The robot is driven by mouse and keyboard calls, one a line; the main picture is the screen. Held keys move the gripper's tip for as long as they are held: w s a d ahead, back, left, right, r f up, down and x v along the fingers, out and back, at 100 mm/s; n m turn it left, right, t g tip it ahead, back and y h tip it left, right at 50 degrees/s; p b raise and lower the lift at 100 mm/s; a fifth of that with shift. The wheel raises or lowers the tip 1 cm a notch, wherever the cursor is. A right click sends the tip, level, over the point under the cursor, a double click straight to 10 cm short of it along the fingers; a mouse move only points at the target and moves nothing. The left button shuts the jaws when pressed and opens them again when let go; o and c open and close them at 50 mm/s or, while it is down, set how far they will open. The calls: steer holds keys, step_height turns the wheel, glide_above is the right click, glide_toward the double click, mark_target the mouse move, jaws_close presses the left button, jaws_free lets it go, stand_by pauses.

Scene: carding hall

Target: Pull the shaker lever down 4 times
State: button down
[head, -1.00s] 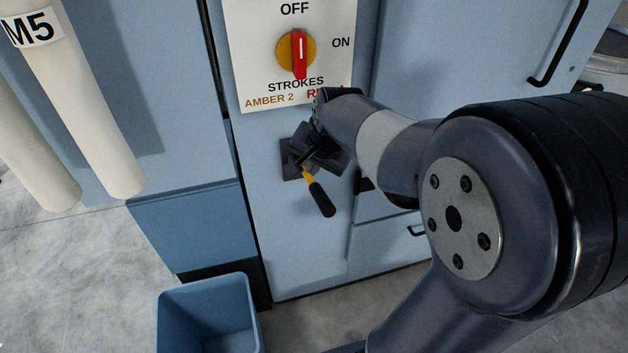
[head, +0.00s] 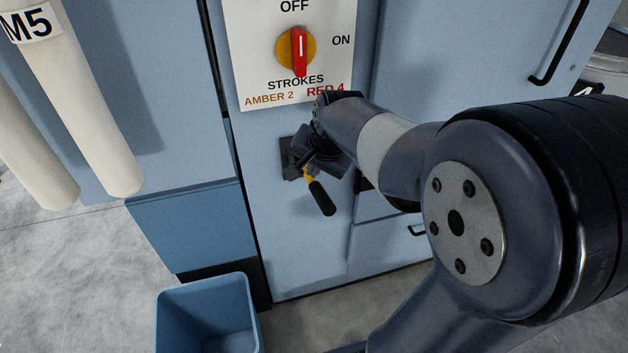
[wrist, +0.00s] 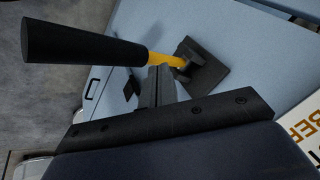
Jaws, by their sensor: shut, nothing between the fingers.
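The shaker lever (head: 320,197) has a yellow shaft and a black grip, and sticks out from a dark square mounting plate (head: 287,163) on the light blue machine front. In the head view its grip points down and to the right. The lever also shows in the wrist view (wrist: 85,45), with its black grip at upper left. My gripper (head: 308,165) is at the lever's base end, beside the yellow shaft. In the wrist view my shut fingers (wrist: 158,75) lie next to the shaft with nothing between them. Whether they touch the shaft I cannot tell.
Above the lever is a white panel (head: 260,60) with a red knob on a yellow disc, marked OFF, ON, STROKES, AMBER 2 and RED 4. A blue bin (head: 205,310) stands on the floor below. Pale pipes (head: 85,90) hang at left. A black door handle (head: 555,45) is at upper right.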

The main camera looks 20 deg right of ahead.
mark_target(317, 192)
steer(key=shift+s+f+b, duration=0.45)
steer(key=shift+f+b, duration=0.45)
steer(key=shift+f, duration=0.25)
steer(key=shift+s+f+b, duration=0.4)
steer(key=shift+f+b, duration=0.45)
steer(key=shift+f, duration=0.3)
steer(key=shift+s+f+b, duration=0.45)
steer(key=shift+f+b, duration=0.45)
steer(key=shift+f, duration=0.25)
stand_by(2.7)
steer(key=shift+r, duration=0.15)
steer(key=shift+w+r+p, duration=0.25)
steer(key=shift+r+p, duration=0.45)
steer(key=shift+r, duration=0.05)
steer(key=shift+w+r+p, duration=0.4)
steer(key=shift+r+p, duration=0.45)
steer(key=shift+r, duration=0.15)
steer(key=shift+w+r+p, duration=0.45)
steer(key=shift+r+p, duration=0.35)
steer(key=shift+r, duration=0.15)
steer(key=shift+w+r+p, duration=0.4)
steer(key=shift+r+p, duration=0.45)
steer(key=shift+r, duration=0.15)
